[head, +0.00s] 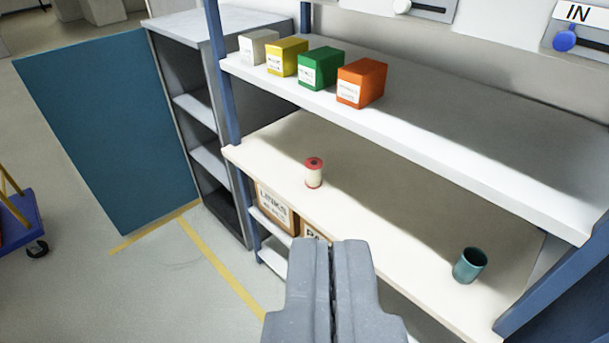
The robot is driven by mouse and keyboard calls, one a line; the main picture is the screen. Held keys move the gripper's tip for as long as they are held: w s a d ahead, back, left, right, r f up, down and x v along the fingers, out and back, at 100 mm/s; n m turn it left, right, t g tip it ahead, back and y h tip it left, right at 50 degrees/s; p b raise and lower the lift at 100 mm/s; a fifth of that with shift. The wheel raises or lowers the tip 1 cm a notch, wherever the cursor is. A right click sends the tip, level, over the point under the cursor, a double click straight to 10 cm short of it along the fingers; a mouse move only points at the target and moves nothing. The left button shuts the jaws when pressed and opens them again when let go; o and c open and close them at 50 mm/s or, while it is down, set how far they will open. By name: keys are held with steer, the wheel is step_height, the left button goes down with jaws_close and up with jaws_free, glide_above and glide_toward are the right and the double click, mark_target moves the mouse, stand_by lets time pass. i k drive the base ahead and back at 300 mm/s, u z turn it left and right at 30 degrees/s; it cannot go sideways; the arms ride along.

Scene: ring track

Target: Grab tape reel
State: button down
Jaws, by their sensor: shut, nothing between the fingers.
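A small reel (314,174) with a red top and a cream body stands upright on the middle shelf (400,240), near its front edge. It looks like the tape reel. My gripper (329,242) shows at the bottom centre, with its two grey fingers shut together and nothing between them. In the picture the gripper is below the reel and slightly to the right, apart from it.
A teal cup (469,265) stands on the same shelf at right. White, yellow, green and orange boxes (361,84) line the upper shelf (450,130). Labelled boxes (277,206) sit below. A blue post (223,80) and teal panel (110,130) are at left.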

mark_target(313, 165)
steer(key=k, duration=0.95)
steer(key=u, duration=0.8)
steer(key=i, duration=2.7)
steer(key=z, duration=0.7)
steer(key=i, duration=0.3)
steer(key=z, duration=0.25)
steer(key=k, duration=0.8)
steer(key=z, duration=0.2)
